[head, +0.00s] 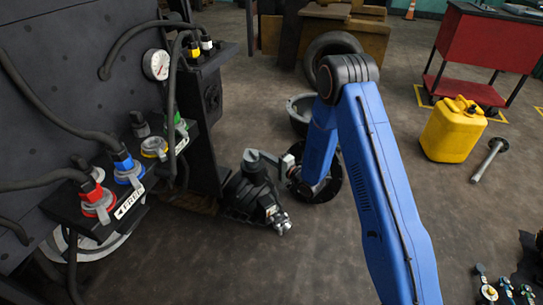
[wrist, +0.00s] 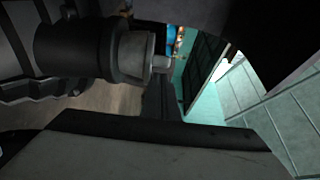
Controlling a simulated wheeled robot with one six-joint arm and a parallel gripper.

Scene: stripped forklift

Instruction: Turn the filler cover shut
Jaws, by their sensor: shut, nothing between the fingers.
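My gripper (head: 281,226) is at the end of my blue arm, low in front of the dark forklift body, right of the coloured hose fittings. It is shut and holds nothing. I cannot pick out the filler cover for certain in either view. In the wrist view, a dark cylinder with a grey tip (wrist: 135,55) reaches in from the left. A wide pale panel with a black edge (wrist: 160,128) fills the bottom of that view; I cannot tell what it belongs to.
The forklift's dark panel (head: 65,90) carries hoses, a round gauge (head: 156,64) and red (head: 97,202), blue (head: 128,172) and green (head: 177,128) fittings at left. A yellow canister (head: 453,130) and a red cart (head: 480,50) stand at right.

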